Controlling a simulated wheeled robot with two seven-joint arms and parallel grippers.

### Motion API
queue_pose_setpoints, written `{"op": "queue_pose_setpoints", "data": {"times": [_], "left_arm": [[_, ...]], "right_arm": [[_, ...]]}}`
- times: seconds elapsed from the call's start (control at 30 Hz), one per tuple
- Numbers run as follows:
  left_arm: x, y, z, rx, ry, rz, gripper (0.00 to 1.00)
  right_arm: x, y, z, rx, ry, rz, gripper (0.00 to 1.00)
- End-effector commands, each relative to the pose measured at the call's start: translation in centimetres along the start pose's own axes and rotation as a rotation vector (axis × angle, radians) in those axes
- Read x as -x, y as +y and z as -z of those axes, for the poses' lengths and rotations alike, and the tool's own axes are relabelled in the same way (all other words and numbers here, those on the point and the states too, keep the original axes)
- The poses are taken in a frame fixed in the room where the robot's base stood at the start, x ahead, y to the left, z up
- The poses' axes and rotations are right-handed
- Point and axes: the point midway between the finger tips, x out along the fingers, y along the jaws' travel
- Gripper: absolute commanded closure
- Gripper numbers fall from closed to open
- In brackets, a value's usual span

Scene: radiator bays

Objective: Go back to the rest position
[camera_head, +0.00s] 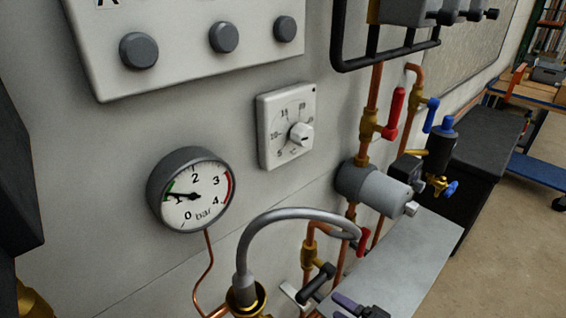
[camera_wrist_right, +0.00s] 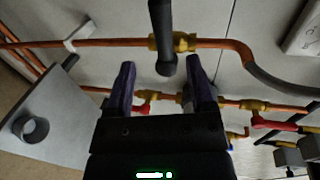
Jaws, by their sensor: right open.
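My right gripper (camera_head: 360,309) shows at the bottom edge of the head view, with its purple fingers partly cut off. In the right wrist view the same gripper (camera_wrist_right: 161,66) has its two fingers spread apart, with nothing clamped between them. A black lever handle (camera_wrist_right: 162,35) on a brass valve (camera_wrist_right: 182,42) has its end near the gap between the fingertips. I cannot tell how far in depth it is from them. This black lever (camera_head: 318,283) also shows in the head view, just left of the gripper. My left gripper is not in view.
A pressure gauge (camera_head: 192,190), a thermostat dial (camera_head: 287,126) and a knob panel (camera_head: 180,62) are on the wall. A grey hose (camera_head: 300,215) arches near the gripper. Copper pipes with a red lever (camera_head: 396,112) stand behind a grey shelf (camera_head: 400,265). Open floor lies right.

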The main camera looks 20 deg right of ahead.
Motion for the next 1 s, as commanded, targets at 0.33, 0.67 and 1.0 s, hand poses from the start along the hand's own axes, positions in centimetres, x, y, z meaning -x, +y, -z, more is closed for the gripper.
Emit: {"op": "queue_pose_setpoints", "data": {"times": [0.33,0.67,1.0], "left_arm": [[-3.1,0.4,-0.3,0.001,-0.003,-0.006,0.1],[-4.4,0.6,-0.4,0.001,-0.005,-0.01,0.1],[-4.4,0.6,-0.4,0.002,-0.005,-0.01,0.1]], "right_arm": [[6.3,24.7,-2.9,0.873,-0.152,-0.765,0.3],[16.8,35.4,-14.9,1.186,-0.866,-1.1,0.3],[17.4,35.6,-15.6,1.199,-0.915,-1.104,0.3]]}}
